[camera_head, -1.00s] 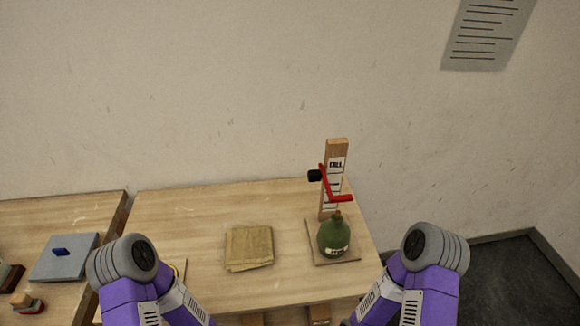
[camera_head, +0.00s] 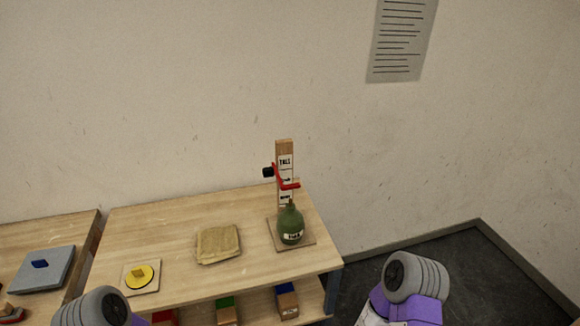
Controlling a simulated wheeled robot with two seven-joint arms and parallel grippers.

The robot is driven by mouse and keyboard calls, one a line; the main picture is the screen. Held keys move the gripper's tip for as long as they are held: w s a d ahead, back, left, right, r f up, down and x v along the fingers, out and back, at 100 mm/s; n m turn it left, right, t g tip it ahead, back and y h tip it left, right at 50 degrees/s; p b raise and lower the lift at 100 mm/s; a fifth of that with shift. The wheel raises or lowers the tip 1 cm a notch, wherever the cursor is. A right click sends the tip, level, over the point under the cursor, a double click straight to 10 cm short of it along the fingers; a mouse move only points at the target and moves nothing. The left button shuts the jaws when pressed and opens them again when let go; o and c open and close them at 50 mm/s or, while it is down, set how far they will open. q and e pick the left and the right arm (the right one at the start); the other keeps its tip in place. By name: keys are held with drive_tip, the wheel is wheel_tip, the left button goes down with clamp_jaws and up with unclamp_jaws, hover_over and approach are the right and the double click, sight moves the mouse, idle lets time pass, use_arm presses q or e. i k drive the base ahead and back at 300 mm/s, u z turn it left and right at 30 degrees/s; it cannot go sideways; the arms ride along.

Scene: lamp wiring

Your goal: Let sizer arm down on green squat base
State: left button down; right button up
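The green squat base (camera_head: 290,226) is a round, bottle-like body with a narrow neck and a pale label. It stands upright on a thin wooden board at the right end of the table. Behind it rises a wooden post (camera_head: 285,165) with marked labels, the top one reading "TALL". The red sizer arm (camera_head: 289,186) with a black knob (camera_head: 268,172) is on this post, a little above the neck; whether it touches is too small to tell. My arms show only at the bottom edge, and neither gripper's fingers are in view.
A folded tan cloth (camera_head: 218,244) and a yellow disc on a square board (camera_head: 139,276) lie on the table. Colored blocks, including a blue one (camera_head: 287,300), sit on the shelf below. A second table on the left holds a grey plate (camera_head: 43,270). Dark floor is clear at right.

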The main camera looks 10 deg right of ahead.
sight(269, 172)
drive_tip(key=z, duration=0.8)
drive_tip(key=i, duration=0.45)
